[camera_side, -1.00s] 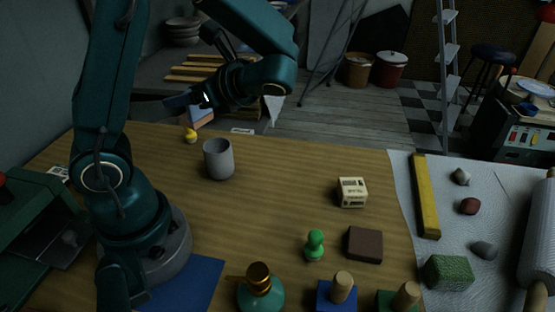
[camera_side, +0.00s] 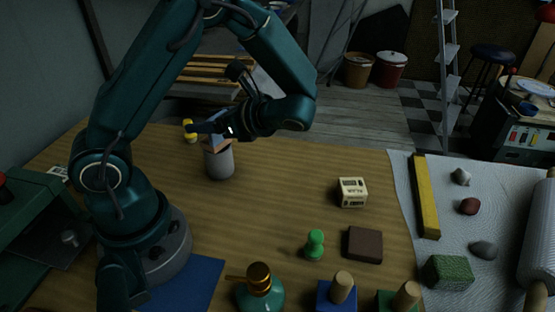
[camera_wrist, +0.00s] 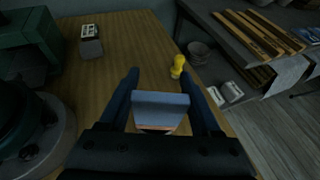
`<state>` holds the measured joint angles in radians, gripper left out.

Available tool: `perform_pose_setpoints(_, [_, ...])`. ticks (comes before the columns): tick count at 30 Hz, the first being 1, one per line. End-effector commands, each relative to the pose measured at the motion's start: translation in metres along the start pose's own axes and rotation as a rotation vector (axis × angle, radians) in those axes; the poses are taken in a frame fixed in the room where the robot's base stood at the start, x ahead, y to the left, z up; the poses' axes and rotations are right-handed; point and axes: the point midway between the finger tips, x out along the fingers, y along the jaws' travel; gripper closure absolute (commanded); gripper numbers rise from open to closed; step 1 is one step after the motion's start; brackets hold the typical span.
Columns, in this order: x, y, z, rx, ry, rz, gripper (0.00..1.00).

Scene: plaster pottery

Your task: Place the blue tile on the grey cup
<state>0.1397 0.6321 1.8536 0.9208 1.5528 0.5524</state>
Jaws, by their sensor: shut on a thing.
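My gripper (camera_side: 214,127) is shut on the blue tile (camera_wrist: 160,104), which has a blue face and a terracotta-coloured lower edge. In the wrist view the tile sits between the two fingers. In the side view the tile (camera_side: 217,143) is partly hidden by my gripper and shows directly at the rim of the grey cup (camera_side: 220,164). The cup stands upright on the wooden table, its mouth mostly covered from view. I cannot tell whether the tile touches the rim. The cup cannot be made out in the wrist view.
A yellow figure (camera_side: 191,131) stands just behind the cup. A cream labelled box (camera_side: 352,192), a green pawn (camera_side: 314,245) and a brown block (camera_side: 364,244) stand to the right. The table (camera_side: 280,190) between cup and box is clear.

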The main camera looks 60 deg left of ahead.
Motion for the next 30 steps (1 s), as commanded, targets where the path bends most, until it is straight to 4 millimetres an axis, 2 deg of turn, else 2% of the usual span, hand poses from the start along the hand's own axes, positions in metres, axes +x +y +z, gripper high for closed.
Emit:
perform_pose_setpoints(3, [0.001, 0.0, -0.003, 0.002, -0.001, 0.0, 0.95])
perform_pose_setpoints(4, [0.001, 0.0, -0.003, 0.001, 0.0, 0.0, 0.24])
perform_pose_setpoints(5, [0.001, 0.0, -0.003, 0.001, 0.0, 0.0, 0.13])
perform_pose_setpoints(6, [0.001, 0.0, -0.003, 0.001, 0.0, 0.0, 0.06])
perform_pose_setpoints(18, [-0.001, 0.0, 0.001, -0.002, 0.001, -0.001, 0.06])
perform_pose_setpoints(22, [-0.02, -0.002, 0.0, -0.002, 0.001, -0.006, 0.06])
perform_pose_setpoints(30, [-0.073, -0.001, 0.0, -0.001, 0.001, -0.005, 0.06])
